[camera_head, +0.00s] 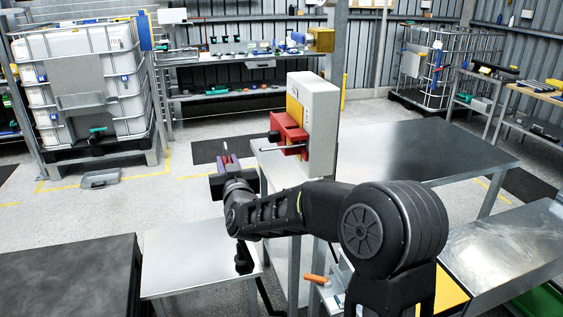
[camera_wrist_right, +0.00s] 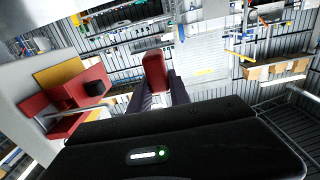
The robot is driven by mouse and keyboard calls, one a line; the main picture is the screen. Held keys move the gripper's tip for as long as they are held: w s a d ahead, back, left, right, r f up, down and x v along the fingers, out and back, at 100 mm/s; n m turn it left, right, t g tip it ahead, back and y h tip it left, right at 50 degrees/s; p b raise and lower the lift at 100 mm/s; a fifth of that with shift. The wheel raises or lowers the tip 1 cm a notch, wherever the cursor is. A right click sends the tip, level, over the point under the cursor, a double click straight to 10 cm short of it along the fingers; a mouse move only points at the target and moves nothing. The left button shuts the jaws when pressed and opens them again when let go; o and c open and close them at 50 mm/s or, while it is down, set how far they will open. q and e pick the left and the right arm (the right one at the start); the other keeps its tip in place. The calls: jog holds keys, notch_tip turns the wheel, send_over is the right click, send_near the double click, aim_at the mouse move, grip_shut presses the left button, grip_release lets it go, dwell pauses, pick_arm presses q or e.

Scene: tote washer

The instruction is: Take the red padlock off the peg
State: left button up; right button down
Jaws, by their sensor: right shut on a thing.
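The red padlock (camera_wrist_right: 155,70) is between the fingers of my right gripper (camera_wrist_right: 160,92) in the right wrist view. In the head view my right gripper (camera_head: 229,160) is left of the red switch box (camera_head: 289,133), and the padlock is too small to make out clearly. The peg (camera_head: 284,149) is a thin pale rod sticking out to the left from below the box. In the wrist view the peg (camera_wrist_right: 80,108) is left of the padlock, with a visible gap between them. My left gripper is not in view.
The red box is mounted on a pale cabinet (camera_head: 322,120) with a yellow plate. A steel table (camera_head: 420,145) stands right of it, and a low metal table (camera_head: 190,255) below my gripper. Open floor (camera_head: 140,210) lies to the left.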

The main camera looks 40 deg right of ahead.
jog(key=shift+w+a+p, duration=0.15)
jog(key=shift+w+a, duration=0.1)
jog(key=shift+a, duration=0.5)
jog(key=shift+w+a+p, duration=0.15)
jog(key=shift+w+a, duration=0.1)
jog(key=shift+a, duration=0.45)
